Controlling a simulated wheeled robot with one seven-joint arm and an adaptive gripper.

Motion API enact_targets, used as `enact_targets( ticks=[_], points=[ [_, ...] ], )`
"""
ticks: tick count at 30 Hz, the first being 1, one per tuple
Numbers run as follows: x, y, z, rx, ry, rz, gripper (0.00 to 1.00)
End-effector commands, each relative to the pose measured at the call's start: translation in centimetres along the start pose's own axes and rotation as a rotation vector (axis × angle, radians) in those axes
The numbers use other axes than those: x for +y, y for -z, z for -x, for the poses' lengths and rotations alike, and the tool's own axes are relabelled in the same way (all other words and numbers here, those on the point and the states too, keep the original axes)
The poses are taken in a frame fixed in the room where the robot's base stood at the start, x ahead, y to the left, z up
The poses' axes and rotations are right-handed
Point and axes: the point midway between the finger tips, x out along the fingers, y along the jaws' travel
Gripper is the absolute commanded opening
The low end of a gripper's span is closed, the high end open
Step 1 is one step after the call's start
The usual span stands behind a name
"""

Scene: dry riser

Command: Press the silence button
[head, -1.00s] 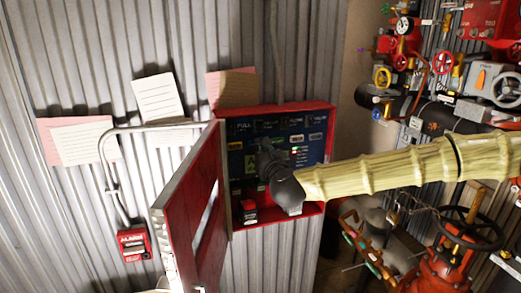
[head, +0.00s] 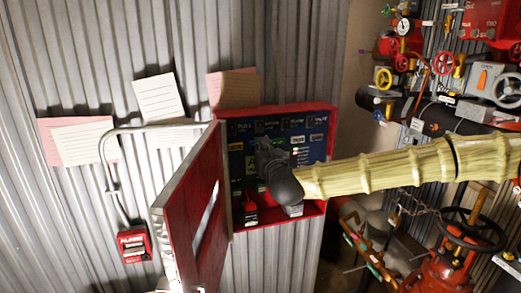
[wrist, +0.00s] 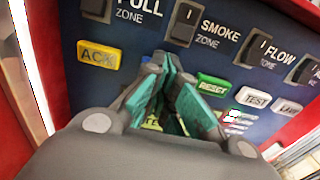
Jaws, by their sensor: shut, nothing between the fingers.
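The blue alarm panel (wrist: 222,62) sits inside an open red cabinet (head: 325,150). My gripper (wrist: 163,62) is shut and empty, its fingertips at or very near the panel face, between the yellow ACK button (wrist: 98,54) and the green RESET button (wrist: 212,85). No button marked silence can be read; that part of the button row is hidden behind my fingers. Contact cannot be told. In the head view my gripper (head: 262,145) is in front of the panel's middle and covers part of it.
The red cabinet door (head: 190,215) stands open at the left. TEST (wrist: 257,98) and LAMP (wrist: 288,107) buttons lie right of RESET, with zone switches (wrist: 184,22) above. Pipes and valves (head: 460,240) crowd the right. A red alarm box (head: 134,245) is on the wall.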

Motion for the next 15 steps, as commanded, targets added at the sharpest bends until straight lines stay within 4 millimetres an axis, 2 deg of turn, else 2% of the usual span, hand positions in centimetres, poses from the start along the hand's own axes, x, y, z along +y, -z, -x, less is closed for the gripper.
enact_targets(
  ticks=[5, 15],
  points=[
    [0.0, 0.0, 0.2, -0.001, 0.000, 0.000, 0.00],
    [0.0, 0.1, 3.1, -0.001, -0.001, 0.000, 0.00]
  ],
)
